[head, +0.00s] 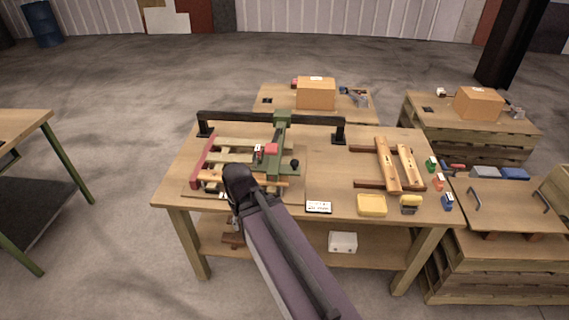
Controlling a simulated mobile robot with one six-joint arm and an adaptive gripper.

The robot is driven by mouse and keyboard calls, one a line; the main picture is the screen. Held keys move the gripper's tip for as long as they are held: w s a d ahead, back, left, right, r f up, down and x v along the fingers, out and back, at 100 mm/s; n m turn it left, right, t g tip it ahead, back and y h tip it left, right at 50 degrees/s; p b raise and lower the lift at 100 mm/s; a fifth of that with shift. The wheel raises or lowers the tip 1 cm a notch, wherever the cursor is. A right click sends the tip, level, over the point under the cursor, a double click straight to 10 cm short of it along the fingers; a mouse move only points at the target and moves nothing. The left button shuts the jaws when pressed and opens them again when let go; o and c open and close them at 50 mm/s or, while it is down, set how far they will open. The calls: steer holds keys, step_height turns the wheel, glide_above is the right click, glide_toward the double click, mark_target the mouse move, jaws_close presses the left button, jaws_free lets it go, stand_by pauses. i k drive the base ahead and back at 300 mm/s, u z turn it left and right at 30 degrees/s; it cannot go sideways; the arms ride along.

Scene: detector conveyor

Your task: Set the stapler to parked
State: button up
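A black rail on two posts (232,119) stands across the workbench. A green carriage (280,138) hangs on it, right of the rail's middle, and reaches forward over a small wooden pallet frame (232,145). A red part (271,148) and a small dark knob (295,163) sit on the green unit, which looks like the stapler. My arm comes up from the bottom, and its dark end with my gripper (238,178) is over the front of the pallet frame, left of the green unit. The fingers cannot be made out. The front of the frame is partly hidden.
A white label card (318,207), a yellow tray (372,205) and a yellow-black item (410,204) lie along the front edge. Two wooden beams (388,164) lie at the right. The bench between card and beams is clear.

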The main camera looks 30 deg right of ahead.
mark_target(271, 165)
steer(key=u, duration=0.25)
steer(key=k, duration=1)
steer(key=z, duration=0.65)
steer(key=i, duration=1)
steer(key=z, duration=0.05)
